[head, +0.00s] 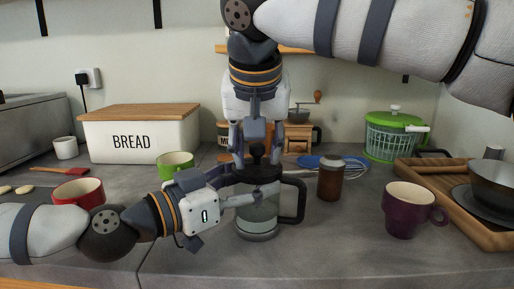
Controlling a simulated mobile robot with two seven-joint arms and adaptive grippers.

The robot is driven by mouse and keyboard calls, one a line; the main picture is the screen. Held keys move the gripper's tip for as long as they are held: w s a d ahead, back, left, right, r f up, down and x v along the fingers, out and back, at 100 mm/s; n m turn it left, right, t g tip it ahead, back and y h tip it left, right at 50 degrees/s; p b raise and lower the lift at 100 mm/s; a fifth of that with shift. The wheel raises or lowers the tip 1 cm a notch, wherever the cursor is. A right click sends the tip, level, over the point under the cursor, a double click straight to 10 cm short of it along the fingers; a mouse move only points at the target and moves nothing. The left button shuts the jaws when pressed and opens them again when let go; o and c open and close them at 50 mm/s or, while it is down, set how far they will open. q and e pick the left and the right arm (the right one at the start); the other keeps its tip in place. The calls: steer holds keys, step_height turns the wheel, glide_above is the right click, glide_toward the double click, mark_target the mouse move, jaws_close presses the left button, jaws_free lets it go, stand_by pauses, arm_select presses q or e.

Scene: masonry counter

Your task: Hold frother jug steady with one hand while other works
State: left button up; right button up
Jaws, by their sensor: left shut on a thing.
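The frother jug (258,213) stands upright on the grey counter in the middle of the head view. It has a clear body, a dark lid with a black knob (257,151), and a black handle (297,200) facing right. My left gripper (252,188) reaches in from the left and is shut on the jug's upper body; its fingers partly hide the jug. My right gripper (257,158) points down from above. Its fingers are spread on either side of the knob, with the knob between them.
A brown-filled jar (330,180) stands just right of the handle. A purple mug (408,210) and wooden tray (480,222) are further right. A red mug (80,192) and green mug (175,164) are left, near my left arm. A bread bin (140,136) stands behind. The front counter is clear.

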stand_by(0.3)
steer(key=shift+r, duration=3.6)
arm_select(q)
steer(key=o, duration=1.6)
steer(key=shift+a, duration=0.1)
